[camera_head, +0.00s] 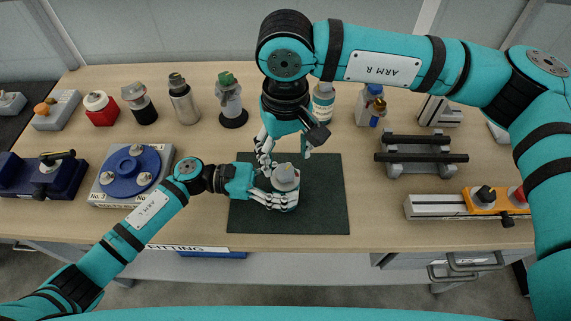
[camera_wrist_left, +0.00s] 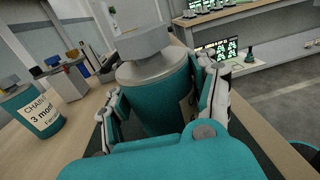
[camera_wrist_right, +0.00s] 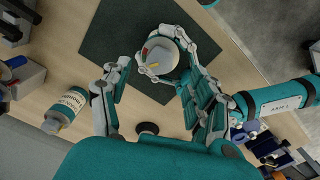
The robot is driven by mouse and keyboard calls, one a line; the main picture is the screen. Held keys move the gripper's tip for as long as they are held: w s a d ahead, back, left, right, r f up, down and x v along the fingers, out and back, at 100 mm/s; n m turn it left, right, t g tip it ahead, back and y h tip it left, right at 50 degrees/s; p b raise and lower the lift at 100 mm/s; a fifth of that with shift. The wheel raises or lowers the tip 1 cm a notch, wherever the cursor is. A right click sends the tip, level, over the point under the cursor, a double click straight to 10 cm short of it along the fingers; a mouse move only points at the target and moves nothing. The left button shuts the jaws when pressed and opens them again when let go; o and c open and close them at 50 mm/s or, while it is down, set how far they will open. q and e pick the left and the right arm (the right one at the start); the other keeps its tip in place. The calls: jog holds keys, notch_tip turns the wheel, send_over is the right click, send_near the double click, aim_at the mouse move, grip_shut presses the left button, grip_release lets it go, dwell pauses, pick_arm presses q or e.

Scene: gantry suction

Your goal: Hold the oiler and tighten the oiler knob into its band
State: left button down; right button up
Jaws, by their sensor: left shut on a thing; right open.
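The oiler (camera_head: 289,206) is a teal cylinder with a grey top, standing upright on a dark green mat (camera_head: 325,210). Its grey knob (camera_head: 286,172) sits on top and also shows in the left wrist view (camera_wrist_left: 143,42). My left gripper (camera_head: 279,194) is shut around the oiler's body (camera_wrist_left: 155,98) from the left. My right gripper (camera_head: 285,150) points down, open and empty, above and a little behind the oiler. In the right wrist view the grey top (camera_wrist_right: 160,58) lies beyond the fingers, with small red and yellow marks at its edge. I cannot read the knob's position against them.
Several bottles stand along the back, including a white-labelled one (camera_head: 323,103) close behind my right gripper. A blue round fixture (camera_head: 130,172) is at left. A grey stand with black bars (camera_head: 418,168) and a rail with an orange block (camera_head: 484,200) are at right.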

aim_at(286, 170)
jog(key=shift+f, duration=2.35)
